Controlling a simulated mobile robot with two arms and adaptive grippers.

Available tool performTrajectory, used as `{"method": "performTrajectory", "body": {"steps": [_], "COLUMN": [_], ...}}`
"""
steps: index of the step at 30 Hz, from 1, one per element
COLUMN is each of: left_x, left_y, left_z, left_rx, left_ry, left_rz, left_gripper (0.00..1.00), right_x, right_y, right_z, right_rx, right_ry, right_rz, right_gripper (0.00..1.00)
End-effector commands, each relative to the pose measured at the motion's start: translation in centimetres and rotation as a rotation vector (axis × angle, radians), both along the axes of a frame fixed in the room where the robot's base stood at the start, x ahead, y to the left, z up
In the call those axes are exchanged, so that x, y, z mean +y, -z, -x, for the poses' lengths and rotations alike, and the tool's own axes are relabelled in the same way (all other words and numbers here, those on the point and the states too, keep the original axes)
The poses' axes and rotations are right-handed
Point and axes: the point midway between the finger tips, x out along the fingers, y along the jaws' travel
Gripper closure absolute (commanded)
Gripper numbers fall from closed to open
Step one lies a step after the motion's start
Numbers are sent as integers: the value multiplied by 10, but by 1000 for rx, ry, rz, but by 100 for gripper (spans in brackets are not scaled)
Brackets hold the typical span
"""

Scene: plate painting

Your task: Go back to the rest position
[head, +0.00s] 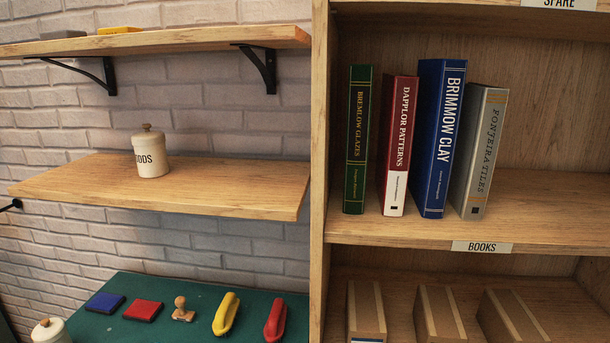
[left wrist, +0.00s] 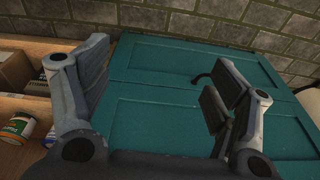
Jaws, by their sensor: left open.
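My left gripper (left wrist: 155,95) shows in the left wrist view. Its two fingers stand wide apart with nothing between them. Behind the fingers is a teal panelled surface (left wrist: 165,62), which looks like a door or cabinet front, and the gripper is apart from anything I can make out. Neither gripper shows in the head view. My right gripper is in no view.
In the head view, a bookcase (head: 319,150) holds several upright books (head: 440,138) above boxes (head: 440,310). A wall shelf (head: 230,190) bears a lidded jar (head: 151,155). A green table (head: 180,285) bears ink pads, a stamp and staplers.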

Motion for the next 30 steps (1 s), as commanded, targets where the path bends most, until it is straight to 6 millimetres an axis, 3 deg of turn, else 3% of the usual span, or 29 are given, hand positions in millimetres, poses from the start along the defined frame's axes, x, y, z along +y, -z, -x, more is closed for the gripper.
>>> {"method": "performTrajectory", "body": {"steps": [1, 6, 12, 15, 30], "left_x": [2, 11, 21, 24, 25], "left_y": [20, 70, 104, 111, 112], "left_z": [15, 64, 117, 132, 134], "left_rx": [18, 49, 75, 82, 82], "left_ry": [3, 10, 16, 19, 19], "left_rz": [-3, -7, -12, -12, -13], "left_gripper": [19, 19, 19, 19, 19], "right_x": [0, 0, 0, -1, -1], "right_y": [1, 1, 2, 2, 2], "right_z": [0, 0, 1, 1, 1], "right_rx": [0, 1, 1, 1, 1], "right_ry": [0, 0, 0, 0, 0], "right_rz": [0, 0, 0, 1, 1], "right_gripper": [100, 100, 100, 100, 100]}}
